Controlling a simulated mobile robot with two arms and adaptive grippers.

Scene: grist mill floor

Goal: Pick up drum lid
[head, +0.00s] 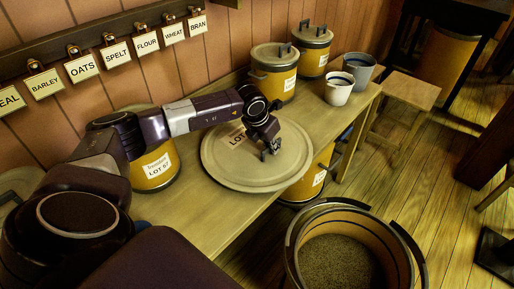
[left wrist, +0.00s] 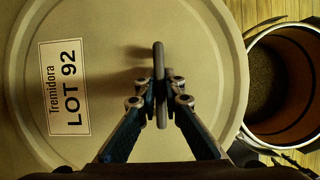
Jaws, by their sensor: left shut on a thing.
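The drum lid (head: 222,168) is a large round beige disc with a raised rim and a white label. It is over the bench, its front edge reaching the bench's front edge; I cannot tell whether it rests there or is slightly raised. My left gripper (head: 270,152) is above the lid, right of its label. In the left wrist view the lid (left wrist: 100,25) fills most of the picture, and its label (left wrist: 65,87) reads "Tremidora LOT 92". The left fingers (left wrist: 161,100) are shut on the lid's upright bar handle (left wrist: 159,58), one on each side. My right gripper is not in view.
An open drum (head: 292,240) with grain inside stands on the floor in front of the bench (head: 215,222). Yellow lidded drums (head: 272,82) and two cups (head: 339,92) stand on the bench. Another drum (head: 320,168) is under it. A stool (head: 410,90) stands right.

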